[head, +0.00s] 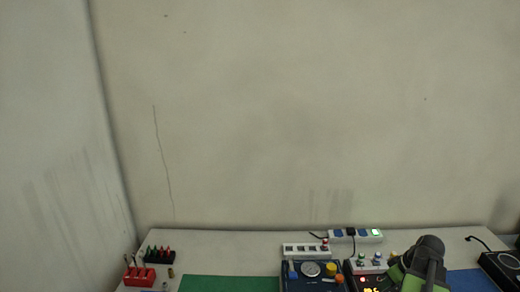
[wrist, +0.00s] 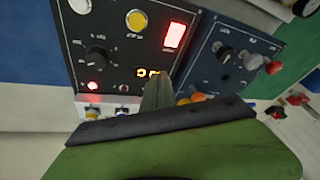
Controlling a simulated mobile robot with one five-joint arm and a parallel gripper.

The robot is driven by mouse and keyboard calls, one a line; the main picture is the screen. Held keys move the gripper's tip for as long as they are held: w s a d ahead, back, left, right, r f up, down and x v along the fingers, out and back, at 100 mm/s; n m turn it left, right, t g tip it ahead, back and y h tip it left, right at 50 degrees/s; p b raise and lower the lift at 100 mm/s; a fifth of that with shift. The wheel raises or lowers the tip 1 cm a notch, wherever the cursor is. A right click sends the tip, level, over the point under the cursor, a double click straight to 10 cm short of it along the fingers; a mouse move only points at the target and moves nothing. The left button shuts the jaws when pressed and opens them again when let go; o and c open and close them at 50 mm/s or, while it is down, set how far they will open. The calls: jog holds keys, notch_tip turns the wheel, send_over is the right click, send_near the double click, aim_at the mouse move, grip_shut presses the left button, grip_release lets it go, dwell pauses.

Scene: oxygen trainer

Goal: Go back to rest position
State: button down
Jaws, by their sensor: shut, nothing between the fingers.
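My gripper (wrist: 158,92) is shut, with its grey fingertips together and nothing between them. In the wrist view the fingertips are in front of a black panel (wrist: 120,65) with a knob, a yellow button and lit red and amber displays. I cannot tell whether they touch it. A dark blue panel (wrist: 232,55) with knobs is to the right. In the head view my green and black arm (head: 424,262) is at the lower right, over the panels. The blue panel (head: 296,283) with a round gauge is left of it. My fingertips are not clear there.
A power strip (head: 345,239) and a white switch block (head: 295,250) stand behind the panels. A red rack (head: 140,278) and black rack (head: 160,262) are at the left. A green mat (head: 230,284) lies bare. A black device (head: 500,268) is far right. The wall above is clear.

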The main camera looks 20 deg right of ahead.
jog(key=w+a, duration=0.3)
jog(key=a, duration=0.3)
jog(key=w+a+f+g, duration=0.1)
jog(key=w+a, duration=0.2)
jog(key=a, duration=0.3)
jog(key=w+a+f+g, duration=0.1)
jog(key=w+a, duration=0.2)
jog(key=a, duration=0.3)
jog(key=shift+w+a+b, duration=0.1)
jog(key=shift+w+b, duration=0.25)
jog(key=shift+w, duration=0.05)
jog(key=shift+m+g+h, duration=0.4)
jog(key=shift+m+g, duration=0.1)
jog(key=shift+g, duration=0.1)
jog(key=a, duration=0.3)
jog(key=w+a, duration=0.1)
jog(key=a, duration=0.3)
jog(key=w+a, duration=0.1)
jog(key=a, duration=0.3)
jog(key=shift+w+a+f, duration=0.2)
jog(key=shift+w+f, duration=0.05)
jog(key=shift+f, duration=0.15)
jog(key=a+h, duration=0.1)
jog(key=a, duration=1.1)
jog(key=shift+a+f+m+g+b, duration=0.3)
jog(key=shift+a+m+b, duration=0.05)
jog(key=shift+m+b, duration=0.05)
